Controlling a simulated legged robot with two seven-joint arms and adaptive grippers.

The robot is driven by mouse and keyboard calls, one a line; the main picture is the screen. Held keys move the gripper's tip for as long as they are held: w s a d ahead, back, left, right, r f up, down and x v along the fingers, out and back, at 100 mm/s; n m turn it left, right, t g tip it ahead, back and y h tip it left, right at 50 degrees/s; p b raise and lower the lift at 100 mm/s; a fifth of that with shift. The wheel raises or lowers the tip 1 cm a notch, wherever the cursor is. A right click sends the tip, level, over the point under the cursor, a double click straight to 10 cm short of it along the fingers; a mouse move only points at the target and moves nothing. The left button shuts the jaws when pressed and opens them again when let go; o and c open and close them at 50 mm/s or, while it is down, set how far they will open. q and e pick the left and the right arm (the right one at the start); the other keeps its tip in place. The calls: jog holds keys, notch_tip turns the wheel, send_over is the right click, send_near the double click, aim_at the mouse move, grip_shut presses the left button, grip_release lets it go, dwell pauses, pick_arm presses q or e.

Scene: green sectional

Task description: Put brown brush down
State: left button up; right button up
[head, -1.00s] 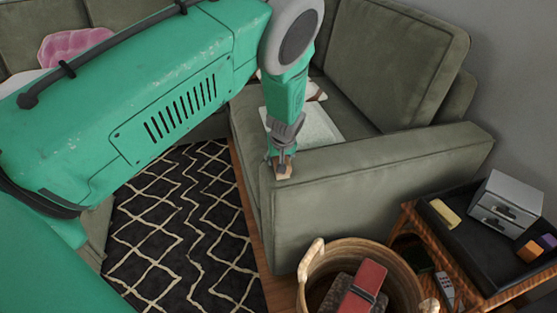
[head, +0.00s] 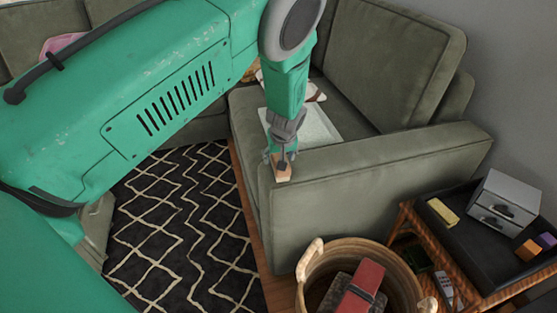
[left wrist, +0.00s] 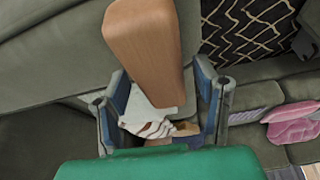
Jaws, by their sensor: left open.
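The brown brush (head: 282,173), a light wooden block shape, is at the front end of the green sofa's armrest (head: 390,160). It appears to rest on the armrest top. My left gripper (head: 281,158) is directly over it, pointing down. In the left wrist view the brush (left wrist: 145,40) is a smooth wooden block reaching in from the top, its near end between the spread fingers of my left gripper (left wrist: 163,95). The fingers are open with gaps on both sides of the brush. Any bristles are hidden. My right gripper is not in view.
A pale flat item (head: 318,125) lies on the seat behind the armrest. A woven basket (head: 312,262) holding a red item (head: 362,285) stands below the armrest. A side table (head: 480,255) with a grey drawer box (head: 505,205) is at right. A patterned rug (head: 185,230) covers the floor.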

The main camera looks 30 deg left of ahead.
pick_arm(q)
jog(key=p+v, duration=0.1)
jog(key=v, duration=0.9)
jog(key=shift+w+r+p, duration=0.2)
jog(key=shift+p, duration=0.2)
jog(key=shift+s+d+r, duration=0.1)
jog(key=shift+r, duration=0.2)
jog(key=s+f+m+g, duration=0.1)
jog(key=s+f+m, duration=0.1)
jog(key=s+f, duration=0.7)
jog(key=s+d+f+m+h, duration=0.1)
jog(key=s+d+f+m, duration=0.1)
jog(key=s, duration=0.7)
jog(key=s+d+f+m+g+h, duration=0.1)
jog(key=s+d+f+m, duration=0.1)
jog(key=s, duration=0.7)
jog(key=s+d+f+m+h, duration=0.1)
jog(key=s+d+f+m, duration=0.1)
jog(key=s, duration=0.8)
notch_tip(320, 180, down, 2)
jog(key=shift+m+g, duration=0.3)
jog(key=shift+m, duration=0.5)
jog(key=shift+w+a, duration=0.1)
jog(key=shift+w, duration=0.05)
